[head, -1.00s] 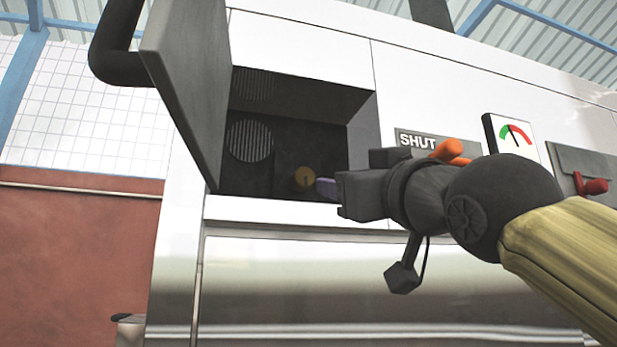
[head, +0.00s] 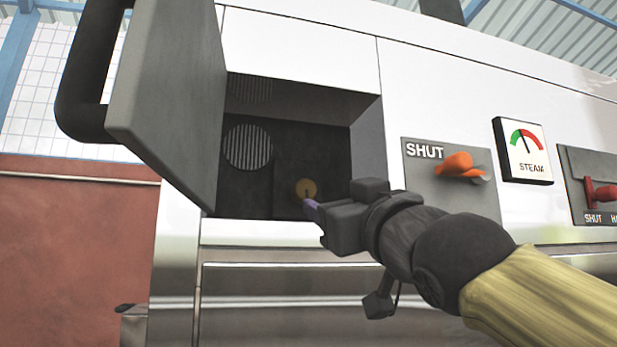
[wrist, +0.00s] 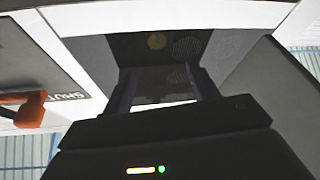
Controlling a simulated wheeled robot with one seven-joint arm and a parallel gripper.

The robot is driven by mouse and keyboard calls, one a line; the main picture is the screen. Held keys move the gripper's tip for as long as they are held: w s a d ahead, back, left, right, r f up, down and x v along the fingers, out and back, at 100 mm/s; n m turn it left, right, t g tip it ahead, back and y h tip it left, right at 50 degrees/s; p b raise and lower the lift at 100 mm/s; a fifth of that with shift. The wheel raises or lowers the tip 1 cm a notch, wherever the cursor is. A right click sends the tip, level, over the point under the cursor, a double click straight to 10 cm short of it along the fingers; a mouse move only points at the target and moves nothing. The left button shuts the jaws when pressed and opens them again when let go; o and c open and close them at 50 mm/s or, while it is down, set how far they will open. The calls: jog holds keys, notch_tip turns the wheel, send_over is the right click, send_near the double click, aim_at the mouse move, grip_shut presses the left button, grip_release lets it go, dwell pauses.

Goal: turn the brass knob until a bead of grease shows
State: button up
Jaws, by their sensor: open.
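The brass knob (head: 306,189) is a small round disc with a dark mark, low on the back wall of the dark recess (head: 290,150) in the white machine. It also shows in the wrist view (wrist: 156,41), beyond the fingers. My gripper (head: 311,208) is at the recess mouth, just below and in front of the knob in the head view. In the wrist view its two fingers (wrist: 158,92) stand apart with nothing between them. I see no contact with the knob. No bead of grease is visible.
An open grey door (head: 170,100) with a black handle (head: 85,75) hangs left of the recess. Right of it are an orange handle (head: 460,165) on a SHUT plate, a steam gauge (head: 523,150) and a red lever (head: 602,194). A round vent (head: 248,147) sits left of the knob.

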aim_at(307, 190)
jog(key=shift+w+r+p, duration=0.35)
jog(key=shift+w+p, duration=0.1)
jog(key=shift+p, duration=0.6)
jog(key=shift+w+p, duration=0.2)
jog(key=shift+p, duration=0.5)
jog(key=p+x, duration=0.8)
jog(key=x, duration=0.2)
jog(key=shift+w+a, duration=0.1)
jog(key=shift+w, duration=0.15)
jog(key=shift+w+a+r+p, duration=0.1)
jog(key=shift+w+p, duration=0.1)
jog(key=shift+w, duration=0.1)
jog(key=shift+w+a+p, duration=0.15)
jog(key=shift+w+p, duration=0.05)
jog(key=shift+w, duration=0.15)
jog(key=shift+c, duration=0.5)
jog(key=c, duration=0.9)
